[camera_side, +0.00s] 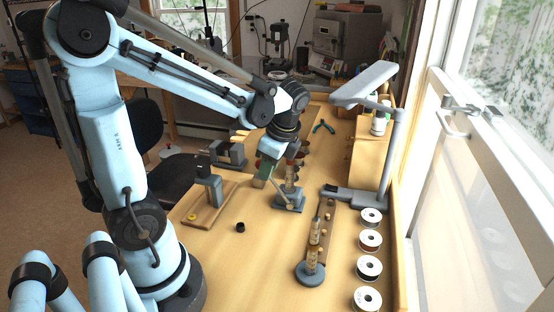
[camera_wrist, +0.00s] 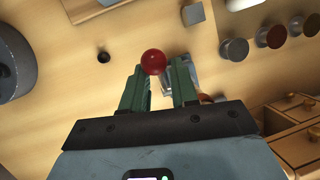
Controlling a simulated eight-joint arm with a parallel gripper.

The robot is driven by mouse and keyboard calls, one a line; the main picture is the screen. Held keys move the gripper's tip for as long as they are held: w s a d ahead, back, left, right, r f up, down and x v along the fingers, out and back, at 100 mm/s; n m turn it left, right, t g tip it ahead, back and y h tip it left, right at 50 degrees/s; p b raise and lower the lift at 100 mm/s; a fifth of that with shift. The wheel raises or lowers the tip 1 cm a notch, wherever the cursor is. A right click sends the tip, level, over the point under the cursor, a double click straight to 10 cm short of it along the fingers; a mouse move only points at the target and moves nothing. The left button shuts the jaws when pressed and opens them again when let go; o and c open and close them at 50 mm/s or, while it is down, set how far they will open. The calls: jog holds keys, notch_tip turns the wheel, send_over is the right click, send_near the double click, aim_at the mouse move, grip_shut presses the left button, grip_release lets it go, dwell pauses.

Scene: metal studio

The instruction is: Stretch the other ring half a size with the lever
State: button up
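The ring stretcher (camera_side: 289,198) stands on the bench with a stepped upright post and a pale lever (camera_side: 281,193) slanting up toward my gripper. In the wrist view, a red ball knob (camera_wrist: 153,62) shows near my fingertips, close to the left finger; whether they touch I cannot tell. My gripper (camera_side: 262,181) has two green fingers set apart, also in the wrist view (camera_wrist: 160,80), with a clear gap right of the knob. A yellow ring (camera_side: 192,217) lies on a wooden stand. My gripper hides part of the stretcher.
A stepped mandrel (camera_side: 314,232) stands by a wooden strip and round grey base (camera_side: 310,274). Several spools (camera_side: 369,267) line the right edge. A grey lamp (camera_side: 365,85) overhangs the back right. Wooden drawers (camera_wrist: 290,130) sit close to my gripper's right. The front middle bench is clear.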

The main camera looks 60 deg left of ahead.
jog(key=o, duration=0.4)
jog(key=shift+c, duration=0.2)
jog(key=v, duration=1.2)
jog(key=shift+d, duration=0.1)
jog(key=s+d+f+n+t+h, duration=0.1)
jog(key=d+f+n+t+h, duration=0.2)
jog(key=d+f+n+t, duration=0.4)
jog(key=d+n+t, duration=0.1)
jog(key=n, duration=0.2)
jog(key=shift+d+f+n+h, duration=0.2)
jog(key=shift+f+n+h, duration=0.1)
jog(key=shift+f+h, duration=0.1)
